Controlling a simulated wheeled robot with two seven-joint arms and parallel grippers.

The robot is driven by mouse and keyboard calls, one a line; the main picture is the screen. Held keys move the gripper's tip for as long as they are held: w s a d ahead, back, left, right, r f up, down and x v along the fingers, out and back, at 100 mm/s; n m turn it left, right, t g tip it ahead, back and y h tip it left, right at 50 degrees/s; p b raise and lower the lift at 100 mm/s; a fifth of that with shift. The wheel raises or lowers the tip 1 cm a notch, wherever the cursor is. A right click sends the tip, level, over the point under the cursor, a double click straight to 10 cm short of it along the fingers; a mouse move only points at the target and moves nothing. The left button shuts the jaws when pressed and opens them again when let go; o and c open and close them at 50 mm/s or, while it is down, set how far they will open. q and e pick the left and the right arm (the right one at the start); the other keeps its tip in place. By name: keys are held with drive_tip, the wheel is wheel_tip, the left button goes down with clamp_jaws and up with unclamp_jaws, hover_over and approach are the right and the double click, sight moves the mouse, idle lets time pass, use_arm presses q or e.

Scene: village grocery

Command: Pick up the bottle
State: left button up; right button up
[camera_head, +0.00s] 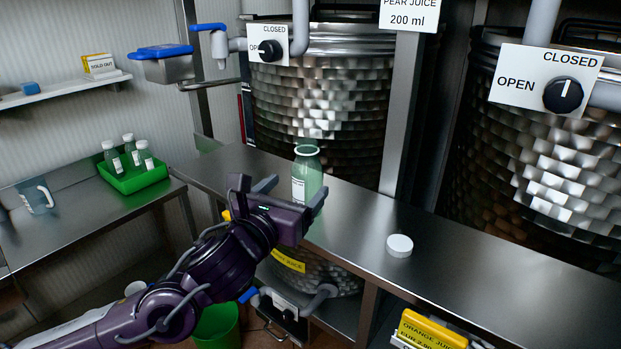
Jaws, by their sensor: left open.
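A clear greenish bottle (307,172) with a white label and an open neck stands upright on the metal counter. My left gripper (293,190) is open beside the bottle, at its lower part; one finger overlaps the bottle's right side in the picture and the other shows to its left. I cannot tell whether the fingers touch it. A white cap (399,245) lies on the counter to the right of the bottle. My right gripper is not in view.
A green tray (139,180) with several small bottles stands on the left table, near a clear jug (36,196). Large metal tanks stand behind the counter (450,262). A shelf (60,90) hangs at left. A yellow orange juice sign (432,331) is at the bottom right.

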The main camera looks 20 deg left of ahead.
sight(300, 177)
use_arm(q)
drive_tip(key=w+p, duration=0.1)
drive_tip(key=w+r+p, duration=0.1)
drive_tip(key=w, duration=0.1)
drive_tip(key=shift+w+d+r+p, duration=0.1)
drive_tip(key=shift+d+r+p, duration=0.15)
drive_tip(key=shift+p, duration=0.15)
drive_tip(key=shift+w+d+f, duration=0.1)
drive_tip(key=shift+w+f, duration=0.15)
drive_tip(key=shift+w, duration=0.35)
drive_tip(key=shift+w+d+f, duration=0.1)
drive_tip(key=shift+w+f, duration=0.1)
drive_tip(key=shift+w, duration=0.4)
drive_tip(key=shift+s+a, duration=0.1)
drive_tip(key=c, duration=1.2)
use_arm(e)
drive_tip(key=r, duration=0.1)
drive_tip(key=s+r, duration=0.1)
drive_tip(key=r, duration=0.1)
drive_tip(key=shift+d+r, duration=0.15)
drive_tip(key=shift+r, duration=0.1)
